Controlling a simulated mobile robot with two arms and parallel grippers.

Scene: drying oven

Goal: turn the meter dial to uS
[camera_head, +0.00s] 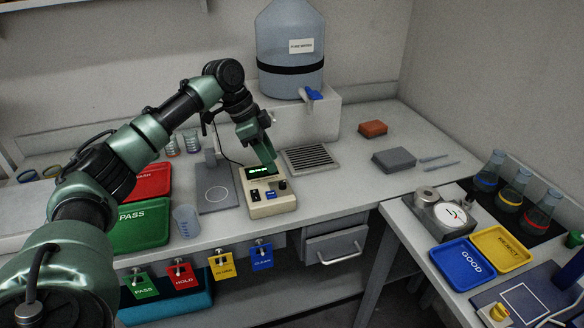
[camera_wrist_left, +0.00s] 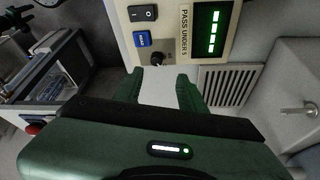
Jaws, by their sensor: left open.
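The meter (camera_head: 268,207) is a cream box on the bench with a lit green display (camera_head: 259,171). Its dial is a small black knob (camera_head: 282,185), beside a blue button (camera_head: 271,195). In the left wrist view the dial (camera_wrist_left: 157,58) stands just beyond the fingertips, near the gap between them. The dial's pointer and markings are too small to read. My left gripper (camera_head: 264,153) is over the back of the meter, pointing down. In the left wrist view its fingers (camera_wrist_left: 160,80) are apart with nothing between them. My right gripper is not in view.
A metal vent grille (camera_head: 310,158) lies right of the meter. A dark stand plate (camera_head: 216,197) and a beaker (camera_head: 186,221) are to its left. A large water bottle (camera_head: 290,60) stands behind on a white block.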

